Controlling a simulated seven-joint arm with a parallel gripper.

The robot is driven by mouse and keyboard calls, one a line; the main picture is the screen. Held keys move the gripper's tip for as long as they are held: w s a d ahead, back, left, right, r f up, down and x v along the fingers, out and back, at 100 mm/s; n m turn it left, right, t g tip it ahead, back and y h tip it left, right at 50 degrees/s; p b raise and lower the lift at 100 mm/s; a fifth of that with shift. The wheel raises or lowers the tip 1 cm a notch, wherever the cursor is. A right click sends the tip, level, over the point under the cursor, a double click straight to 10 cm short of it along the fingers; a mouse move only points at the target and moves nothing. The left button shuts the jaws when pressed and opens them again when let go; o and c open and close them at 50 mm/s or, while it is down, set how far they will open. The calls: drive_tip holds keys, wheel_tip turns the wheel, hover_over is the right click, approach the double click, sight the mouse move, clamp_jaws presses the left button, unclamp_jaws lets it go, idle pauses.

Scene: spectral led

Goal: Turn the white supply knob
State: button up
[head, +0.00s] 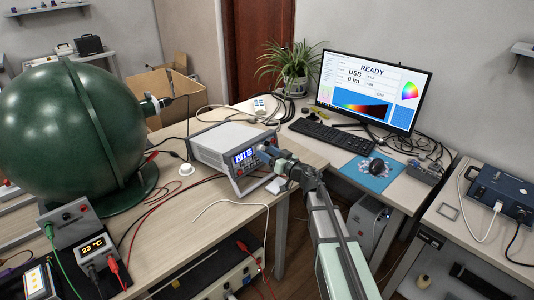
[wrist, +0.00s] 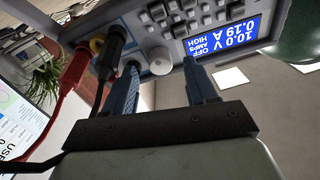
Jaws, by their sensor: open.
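The white supply (head: 222,141) stands on the wooden table, its blue display lit. My gripper (head: 266,153) is at the right end of its front panel and hides the knob in the head view. In the wrist view, where the supply appears upside down, the round white knob (wrist: 160,61) sits on the panel beside the display (wrist: 229,37), which reads 10.0 V, 0.19 A and OFF. My gripper (wrist: 161,66) is open, with one blue finger on either side of the knob. I cannot tell whether either finger touches it.
Red and black plugs (wrist: 75,68) sit in the panel close beside one finger. A large green sphere (head: 70,125) stands at the left. A small white round piece (head: 187,170) and loose cables lie on the table. A monitor (head: 372,88) and keyboard (head: 331,135) are on the desk behind.

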drive_tip(key=shift+w+a, duration=0.35)
drive_tip(key=shift+a, duration=0.1)
drive_tip(key=shift+c, duration=0.3)
drive_tip(key=c, duration=1)
drive_tip(key=shift+n, duration=0.8)
drive_tip(key=o, duration=1.1)
drive_tip(key=shift+c, duration=0.2)
drive_tip(key=shift+d, duration=0.15)
drive_tip(key=v, duration=1.3)
drive_tip(key=shift+s+d, duration=0.2)
drive_tip(key=shift+d, duration=0.15)
